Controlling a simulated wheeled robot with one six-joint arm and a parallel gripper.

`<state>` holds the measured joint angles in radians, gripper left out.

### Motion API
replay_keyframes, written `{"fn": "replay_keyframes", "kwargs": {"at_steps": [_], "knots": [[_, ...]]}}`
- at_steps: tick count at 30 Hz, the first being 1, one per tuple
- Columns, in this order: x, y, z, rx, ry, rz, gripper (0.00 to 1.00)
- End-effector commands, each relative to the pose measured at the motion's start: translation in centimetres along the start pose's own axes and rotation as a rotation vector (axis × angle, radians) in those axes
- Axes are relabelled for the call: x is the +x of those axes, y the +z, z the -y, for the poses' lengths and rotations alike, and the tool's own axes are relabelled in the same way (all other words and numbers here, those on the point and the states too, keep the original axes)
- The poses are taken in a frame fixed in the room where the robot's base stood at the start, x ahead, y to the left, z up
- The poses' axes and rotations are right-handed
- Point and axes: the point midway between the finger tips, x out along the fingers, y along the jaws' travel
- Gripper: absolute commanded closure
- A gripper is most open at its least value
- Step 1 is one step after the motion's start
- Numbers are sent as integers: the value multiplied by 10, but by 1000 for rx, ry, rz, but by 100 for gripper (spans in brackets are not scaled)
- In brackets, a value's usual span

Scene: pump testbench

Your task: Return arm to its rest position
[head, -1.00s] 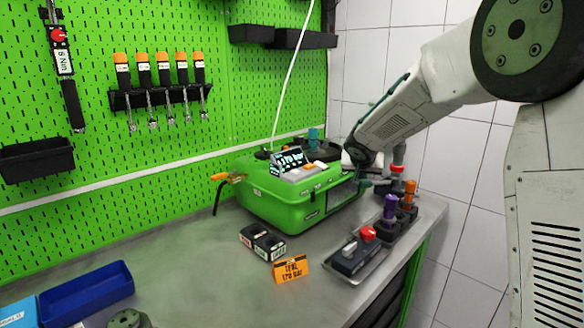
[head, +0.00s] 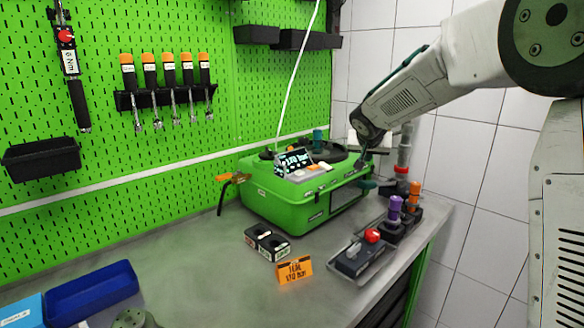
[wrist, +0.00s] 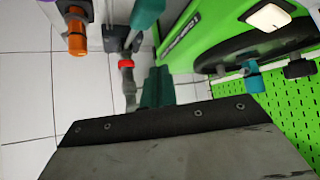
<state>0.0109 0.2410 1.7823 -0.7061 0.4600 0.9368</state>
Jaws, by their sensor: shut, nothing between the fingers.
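My arm reaches in from the right of the head view, with its wrist at the right rear of the green pump case (head: 290,205). My gripper (head: 368,184) has teal fingers pointing down beside the case's right end. It is partly hidden by my wrist and small in this view. In the wrist view the teal fingers (wrist: 156,88) are together, with nothing seen between them. I cannot tell how far the gripper is from the case.
A tray (head: 345,274) with a red-knobbed block, and purple-topped (head: 395,208) and orange-topped (head: 414,190) parts, stand along the bench's right edge. A red-collared pipe (head: 403,165) rises behind. An orange sign (head: 294,271) and blue bin (head: 92,292) are in front.

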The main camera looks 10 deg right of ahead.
Motion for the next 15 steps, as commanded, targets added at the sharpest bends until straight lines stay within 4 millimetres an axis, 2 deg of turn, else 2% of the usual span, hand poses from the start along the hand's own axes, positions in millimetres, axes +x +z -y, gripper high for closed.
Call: {"fn": "replay_keyframes", "kwargs": {"at_steps": [3, 6, 7, 11, 15], "knots": [[0, 8, -6, -66, 28, 32, 100], [3, 45, -20, -140, 72, 140, 100], [-2, 56, -26, -161, 85, 175, 100], [-42, 108, -52, -243, 112, 332, 100], [-100, 161, -77, -310, 100, 482, 100]]}}
